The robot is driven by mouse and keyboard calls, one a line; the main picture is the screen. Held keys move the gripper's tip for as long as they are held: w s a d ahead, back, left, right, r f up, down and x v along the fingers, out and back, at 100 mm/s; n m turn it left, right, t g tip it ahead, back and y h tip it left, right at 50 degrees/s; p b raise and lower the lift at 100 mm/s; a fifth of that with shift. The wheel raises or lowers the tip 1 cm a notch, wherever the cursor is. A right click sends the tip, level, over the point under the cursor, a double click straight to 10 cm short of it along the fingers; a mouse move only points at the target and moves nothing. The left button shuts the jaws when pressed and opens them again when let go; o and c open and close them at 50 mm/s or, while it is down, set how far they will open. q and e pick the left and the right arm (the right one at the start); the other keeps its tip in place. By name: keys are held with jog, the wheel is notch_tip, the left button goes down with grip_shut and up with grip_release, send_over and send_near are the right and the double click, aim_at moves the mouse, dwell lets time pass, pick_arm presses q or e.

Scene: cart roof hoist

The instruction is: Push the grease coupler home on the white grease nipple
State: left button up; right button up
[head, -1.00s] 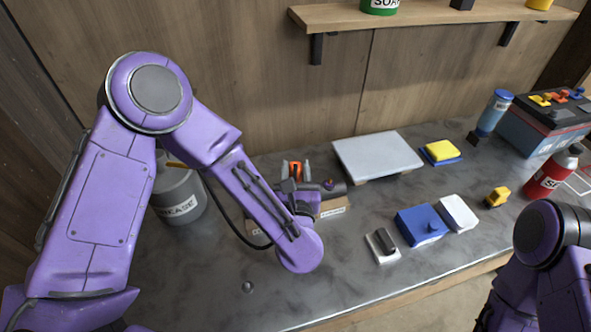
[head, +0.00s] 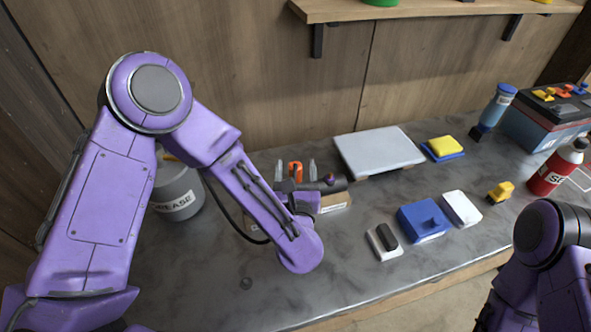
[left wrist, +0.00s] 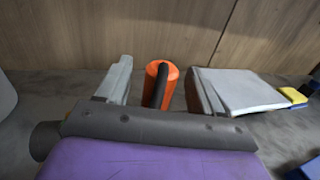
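The orange part (head: 295,172), which I take to be the grease coupler, stands on the bench beyond my left gripper. In the left wrist view the orange coupler (left wrist: 171,73) has a dark bar or hose running along its front. My left gripper (head: 296,169) has its fingers on either side of the coupler, with a gap at each side. In the left wrist view too, the left gripper (left wrist: 160,90) is open around it. The white grease nipple cannot be made out; how the coupler sits on it is hidden. My right gripper is out of view.
A grey grease pail (head: 176,193) stands left of the gripper. A pale slab (head: 378,150), a blue box (head: 423,221) and a red bottle (head: 558,168) are to the right.

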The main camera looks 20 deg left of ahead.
pick_arm(q)
jog(key=shift+s+d, duration=0.15)
jog(key=shift+s, duration=0.15)
jog(key=b+v, duration=0.3)
jog(key=v, duration=0.7)
